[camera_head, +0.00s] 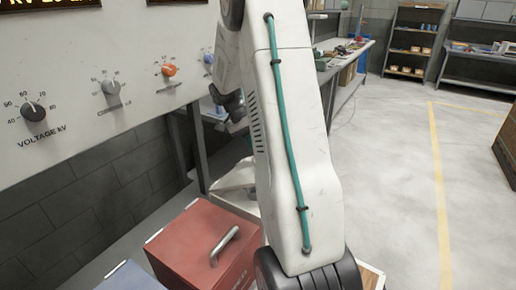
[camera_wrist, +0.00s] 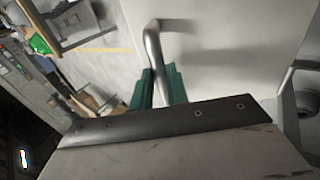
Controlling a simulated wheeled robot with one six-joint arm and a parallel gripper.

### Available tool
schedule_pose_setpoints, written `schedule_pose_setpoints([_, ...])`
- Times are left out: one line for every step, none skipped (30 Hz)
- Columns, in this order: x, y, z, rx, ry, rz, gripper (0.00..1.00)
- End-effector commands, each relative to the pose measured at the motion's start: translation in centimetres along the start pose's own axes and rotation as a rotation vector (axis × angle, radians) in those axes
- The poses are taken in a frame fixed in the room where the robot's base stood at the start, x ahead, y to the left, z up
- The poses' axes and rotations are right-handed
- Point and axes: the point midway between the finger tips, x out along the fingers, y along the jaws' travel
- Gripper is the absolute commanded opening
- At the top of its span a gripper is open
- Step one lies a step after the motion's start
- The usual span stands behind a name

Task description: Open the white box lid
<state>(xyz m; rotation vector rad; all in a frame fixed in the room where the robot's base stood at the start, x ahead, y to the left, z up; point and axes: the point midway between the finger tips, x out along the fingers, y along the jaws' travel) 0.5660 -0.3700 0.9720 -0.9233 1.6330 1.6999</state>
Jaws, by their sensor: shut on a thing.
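In the wrist view, a curved grey metal handle (camera_wrist: 154,48) stands on a broad white surface (camera_wrist: 228,50), which looks like the white box lid. My gripper (camera_wrist: 159,78) has its two green fingers on either side of the handle and is shut on it. In the head view, part of the white box (camera_head: 236,183) shows behind my arm, beyond the red box. My arm hides most of it, along with my gripper and the handle. I cannot tell how far the lid is raised.
A red box (camera_head: 190,245) with a metal handle and a blue box (camera_head: 128,277) stand at the front left. A panel with knobs (camera_head: 95,80) rises above them. Shelves (camera_head: 410,45) and a workbench (camera_head: 350,62) stand farther back. The floor (camera_head: 395,170) at the right is clear.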

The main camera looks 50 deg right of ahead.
Motion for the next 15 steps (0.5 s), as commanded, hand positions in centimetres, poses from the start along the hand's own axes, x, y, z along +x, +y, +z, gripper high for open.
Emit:
schedule_pose_setpoints([-0.03, -0.48, 0.07, -0.003, 0.003, -0.011, 0.00])
schedule_pose_setpoints([-0.02, -0.49, 0.08, -0.003, 0.003, -0.011, 0.00])
schedule_pose_setpoints([-0.02, -0.49, 0.09, -0.003, 0.003, -0.011, 0.00])
schedule_pose_setpoints([-0.02, -0.50, 0.10, -0.004, 0.002, -0.011, 0.00])
schedule_pose_setpoints([-0.02, -0.51, 0.11, -0.004, 0.002, -0.010, 0.19])
schedule_pose_setpoints([-0.01, -0.50, 0.12, -0.004, 0.002, -0.010, 0.30])
schedule_pose_setpoints([0.00, -0.48, 0.12, -0.004, 0.002, -0.009, 0.38])
schedule_pose_setpoints([0.00, -0.44, 0.10, -0.003, 0.002, -0.009, 0.38])
schedule_pose_setpoints([0.02, -0.39, 0.06, -0.003, 0.002, -0.008, 0.38])
schedule_pose_setpoints([0.03, -0.34, 0.03, -0.002, 0.001, -0.008, 0.38])
schedule_pose_setpoints([0.04, -0.31, 0.01, -0.002, 0.001, -0.007, 0.38])
schedule_pose_setpoints([0.05, -0.28, -0.01, -0.001, 0.001, -0.007, 0.38])
schedule_pose_setpoints([0.05, -0.26, -0.02, -0.001, 0.001, -0.007, 0.38])
schedule_pose_setpoints([0.05, -0.24, -0.02, -0.001, 0.001, -0.006, 0.38])
schedule_pose_setpoints([0.03, -0.21, -0.03, -0.001, 0.001, -0.006, 0.38])
